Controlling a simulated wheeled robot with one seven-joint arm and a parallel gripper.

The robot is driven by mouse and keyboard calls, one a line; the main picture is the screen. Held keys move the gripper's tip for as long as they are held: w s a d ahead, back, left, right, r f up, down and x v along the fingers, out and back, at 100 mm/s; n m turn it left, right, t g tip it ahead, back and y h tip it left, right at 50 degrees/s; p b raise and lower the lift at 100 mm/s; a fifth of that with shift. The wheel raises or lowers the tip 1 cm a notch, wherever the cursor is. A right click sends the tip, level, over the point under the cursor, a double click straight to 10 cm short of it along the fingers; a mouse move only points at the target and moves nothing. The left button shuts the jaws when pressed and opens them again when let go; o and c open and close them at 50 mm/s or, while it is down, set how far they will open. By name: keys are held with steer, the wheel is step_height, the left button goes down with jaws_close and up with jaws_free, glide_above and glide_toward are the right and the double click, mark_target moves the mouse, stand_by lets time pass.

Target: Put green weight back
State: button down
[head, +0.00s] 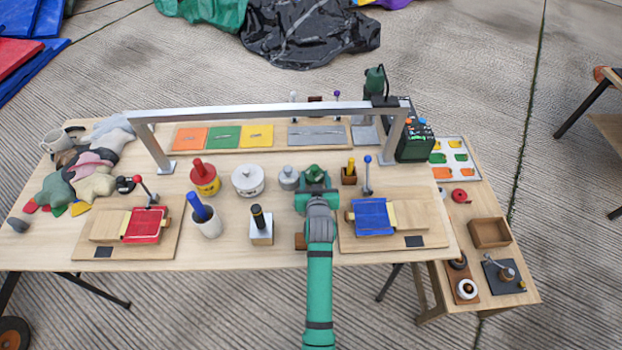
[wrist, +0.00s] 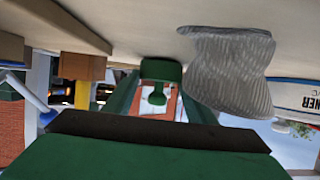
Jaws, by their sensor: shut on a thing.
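The green weight (head: 314,171), a small dark green piece with a knob, is at the middle of the long table in the head view, just beyond my gripper (head: 315,192). My gripper is shut on it.
A white tin (head: 248,180) and a red-and-yellow tin (head: 204,179) stand left. A small wooden holder (head: 349,176) stands right. A metal bar frame (head: 265,111) spans the table behind. A blue clamp board (head: 375,217) is at right, and a black-topped block (head: 261,232) is in front.

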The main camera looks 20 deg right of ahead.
steer(key=c, duration=1.1)
jaws_free()
steer(key=shift+f, duration=0.15)
steer(key=shift+s+r, duration=0.15)
steer(key=shift+r, duration=0.1)
steer(key=v, duration=1.2)
